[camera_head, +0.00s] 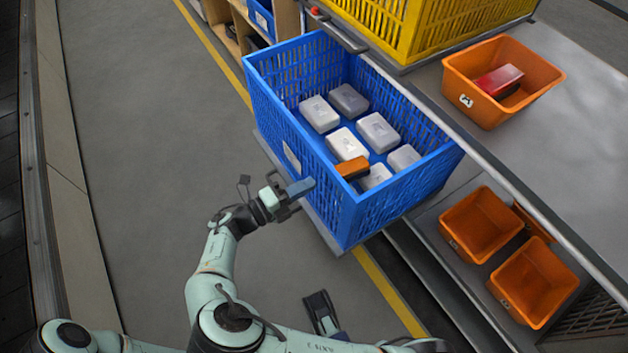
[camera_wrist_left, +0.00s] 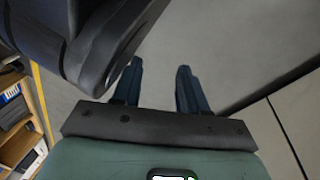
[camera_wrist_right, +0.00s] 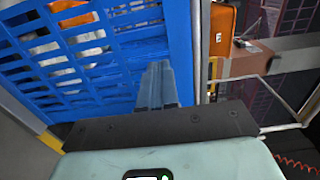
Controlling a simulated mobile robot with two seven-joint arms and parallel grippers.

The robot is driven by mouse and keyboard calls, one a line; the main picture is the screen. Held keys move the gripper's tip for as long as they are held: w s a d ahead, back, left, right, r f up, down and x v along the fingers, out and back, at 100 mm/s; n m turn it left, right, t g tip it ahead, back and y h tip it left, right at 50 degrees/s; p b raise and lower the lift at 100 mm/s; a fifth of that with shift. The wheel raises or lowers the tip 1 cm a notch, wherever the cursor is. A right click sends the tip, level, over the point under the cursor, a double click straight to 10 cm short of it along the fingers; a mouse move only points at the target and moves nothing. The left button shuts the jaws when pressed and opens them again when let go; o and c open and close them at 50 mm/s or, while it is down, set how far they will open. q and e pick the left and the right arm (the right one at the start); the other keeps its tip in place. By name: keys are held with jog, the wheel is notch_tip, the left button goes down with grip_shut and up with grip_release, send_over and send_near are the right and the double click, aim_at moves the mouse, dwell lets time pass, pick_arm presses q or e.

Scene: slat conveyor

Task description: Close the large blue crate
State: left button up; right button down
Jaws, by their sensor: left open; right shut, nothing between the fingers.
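The large blue crate (camera_head: 350,215) juts out from beside the rack over the floor, its top open. Several pale boxes (camera_head: 346,144) and an orange block (camera_head: 353,167) lie inside. My right gripper (camera_head: 303,187) is shut and empty, by the crate's near long wall. The right wrist view shows its closed fingers (camera_wrist_right: 158,82) in front of the slatted blue wall (camera_wrist_right: 110,75); I cannot tell whether they touch it. My left gripper (camera_wrist_left: 158,80) is open and empty, facing grey floor.
A yellow crate (camera_head: 425,25) stands on the grey upper surface (camera_head: 590,130), with an orange bin (camera_head: 470,95) holding a red block. More orange bins (camera_head: 480,225) are on the level below. Shelving (camera_head: 283,20) stands behind. The floor (camera_head: 150,130) left of the crate is clear.

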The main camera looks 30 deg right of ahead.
aim_at(326, 175)
pick_arm(q)
jog(key=shift+s+a+f+g+b, duration=0.2)
jog(key=shift+s+f+g+b, duration=0.2)
jog(key=shift+s+f, duration=0.55)
pick_arm(e)
jog(key=shift+w+d, duration=0.15)
jog(key=shift+d, duration=1.45)
pick_arm(q)
jog(key=shift+s+r, duration=0.1)
